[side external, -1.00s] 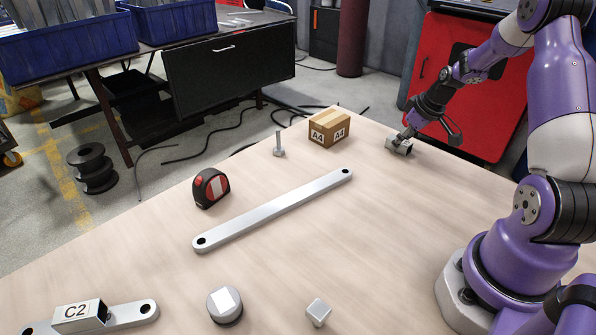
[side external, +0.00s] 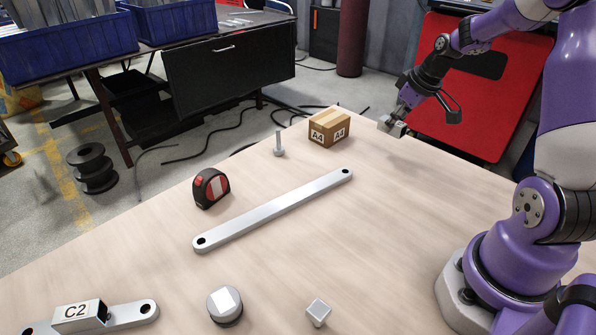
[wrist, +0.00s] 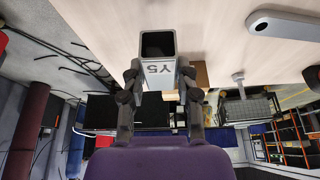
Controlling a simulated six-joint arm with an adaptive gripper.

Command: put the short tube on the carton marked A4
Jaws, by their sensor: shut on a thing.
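My gripper (side external: 397,117) is shut on a short square metal tube (side external: 391,127) and holds it a little above the far right part of the table. In the wrist view the tube (wrist: 158,72) sits between the fingers (wrist: 160,78), its dark open end showing and Y5 marked on its face. The brown carton marked A4 (side external: 329,128) stands on the table, left of the held tube in the side view. In the wrist view a small part of the carton (wrist: 202,76) shows behind the right finger; the rest is hidden.
A bolt (side external: 279,146) stands left of the carton. A long flat bar (side external: 275,209) and a tape measure (side external: 211,188) lie nearer. A tube marked C2 (side external: 79,317) rests on another bar at lower left. The table's far edge runs close behind the carton.

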